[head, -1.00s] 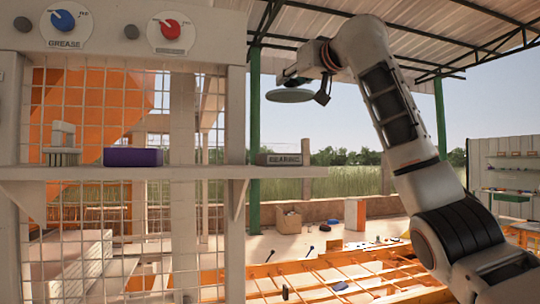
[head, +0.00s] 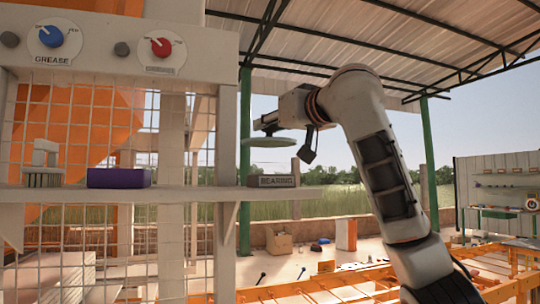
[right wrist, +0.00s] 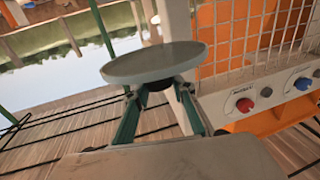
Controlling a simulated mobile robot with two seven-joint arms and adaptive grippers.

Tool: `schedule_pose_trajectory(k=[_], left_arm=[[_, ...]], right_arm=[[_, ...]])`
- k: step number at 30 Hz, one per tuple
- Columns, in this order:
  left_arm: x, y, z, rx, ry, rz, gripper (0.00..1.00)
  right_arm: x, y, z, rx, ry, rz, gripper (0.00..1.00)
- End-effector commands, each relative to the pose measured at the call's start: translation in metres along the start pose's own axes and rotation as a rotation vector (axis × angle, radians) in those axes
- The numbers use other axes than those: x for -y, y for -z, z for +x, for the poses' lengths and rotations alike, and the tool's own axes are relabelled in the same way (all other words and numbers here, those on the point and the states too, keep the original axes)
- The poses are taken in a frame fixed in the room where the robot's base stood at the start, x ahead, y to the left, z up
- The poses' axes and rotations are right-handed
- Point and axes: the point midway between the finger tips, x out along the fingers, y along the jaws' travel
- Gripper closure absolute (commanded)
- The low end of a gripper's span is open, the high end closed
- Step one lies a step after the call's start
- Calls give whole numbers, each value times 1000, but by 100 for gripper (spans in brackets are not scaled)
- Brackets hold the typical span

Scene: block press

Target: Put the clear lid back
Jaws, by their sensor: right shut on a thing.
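The lid, a thin pale grey-green disc (head: 270,142), is held in the air to the right of the panel post and above the right end of the shelf. My right gripper (head: 267,124) is shut on the small knob on the disc. In the right wrist view the disc (right wrist: 155,62) lies across both fingertips, and its dark knob sits between the fingers (right wrist: 153,92). The disc looks apart from the shelf and the post. My left gripper is not in view. I cannot see an open container that matches the disc.
The shelf (head: 120,199) carries a purple block (head: 119,178), a grey brush-like piece (head: 43,165) and a grey block marked BEARING (head: 272,181). Above are a blue knob (head: 51,36) and a red knob (head: 161,46). An orange frame (head: 330,286) stands below right.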

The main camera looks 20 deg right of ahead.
Motion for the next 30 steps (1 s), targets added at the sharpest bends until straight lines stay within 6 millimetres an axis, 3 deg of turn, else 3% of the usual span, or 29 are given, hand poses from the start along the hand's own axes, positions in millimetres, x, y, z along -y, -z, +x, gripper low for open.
schedule_pose_trajectory(k=[3, 16, 28, 29, 30], left_arm=[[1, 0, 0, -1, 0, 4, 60], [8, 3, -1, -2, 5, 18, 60], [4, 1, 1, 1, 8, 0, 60], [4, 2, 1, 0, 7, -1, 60], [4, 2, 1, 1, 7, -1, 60]], right_arm=[[-1, -20, 0, -1, -1, 0, 100], [-1, -64, 0, 0, -1, 0, 100], [0, -70, -1, -2, -1, 0, 100], [0, -70, 0, -1, -1, 0, 73], [0, -70, 0, -1, -1, 0, 63]])
